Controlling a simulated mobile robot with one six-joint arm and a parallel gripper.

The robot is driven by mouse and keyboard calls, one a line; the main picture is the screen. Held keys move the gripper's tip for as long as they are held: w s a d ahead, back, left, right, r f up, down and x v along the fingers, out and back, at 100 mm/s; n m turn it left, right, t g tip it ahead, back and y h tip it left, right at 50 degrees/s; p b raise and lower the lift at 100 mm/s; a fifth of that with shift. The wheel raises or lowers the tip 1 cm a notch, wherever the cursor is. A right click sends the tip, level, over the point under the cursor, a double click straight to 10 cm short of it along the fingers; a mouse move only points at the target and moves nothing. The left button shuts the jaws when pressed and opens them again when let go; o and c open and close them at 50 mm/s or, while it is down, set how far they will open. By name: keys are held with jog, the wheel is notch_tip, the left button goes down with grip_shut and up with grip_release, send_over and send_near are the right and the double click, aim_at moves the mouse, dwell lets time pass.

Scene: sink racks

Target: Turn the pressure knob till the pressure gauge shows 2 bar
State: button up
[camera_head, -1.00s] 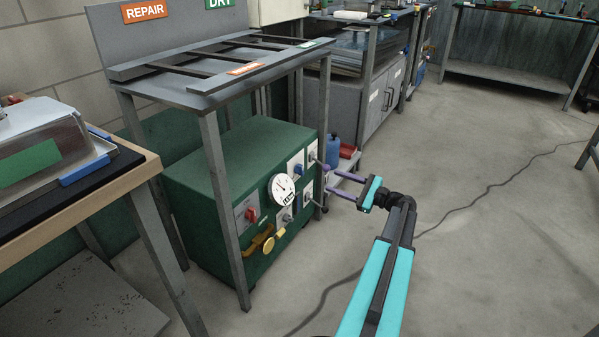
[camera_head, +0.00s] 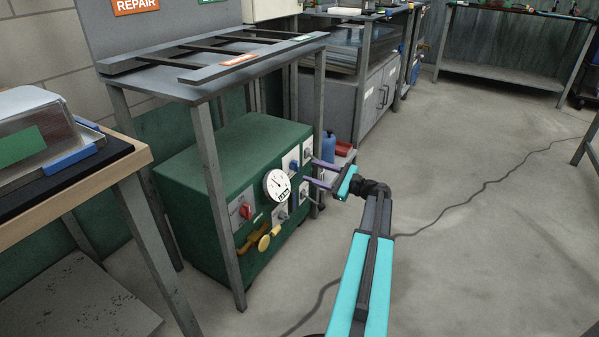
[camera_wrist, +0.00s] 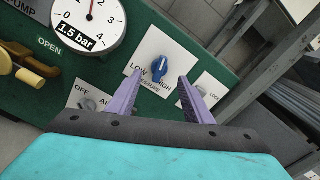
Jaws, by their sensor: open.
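The blue pressure knob (camera_wrist: 159,65) sits on a white plate marked LOW, HIGH and PRESSURE in the wrist view. The round white pressure gauge (camera_wrist: 88,22) beside it reads 1.5 bar on its label. The gauge also shows in the head view (camera_head: 277,186) on the front of the green unit (camera_head: 232,150). My gripper (camera_wrist: 160,76) is open, with its two purple fingers on either side of the knob in the picture. I cannot tell whether they touch it. In the head view my gripper (camera_head: 307,170) is close to the panel's right part.
A red knob (camera_head: 246,211) and a yellow handle (camera_head: 264,243) are on the same panel. A grey rack post (camera_head: 224,220) stands in front of the unit. Another switch plate (camera_wrist: 202,95) is right of the knob.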

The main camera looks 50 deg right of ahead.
aim_at(298, 167)
jog(key=shift+b+x, duration=1.15)
jog(key=shift+x, duration=2.1)
jog(key=c, duration=1.1)
jog(key=shift+o, duration=0.2)
jog(key=m+p, duration=0.1)
jog(key=p, duration=0.2)
jog(key=m+p, duration=0.1)
jog(key=p, duration=0.3)
jog(key=shift+r, duration=0.25)
jog(key=m+p, duration=0.3)
jog(key=p, duration=0.3)
jog(key=shift+p, duration=0.4)
jog(key=shift+f+m+p, duration=0.25)
jog(key=shift+m+p, duration=0.45)
jog(key=shift+p, duration=0.4)
jog(key=o, duration=1.1)
jog(key=shift+c, duration=0.2)
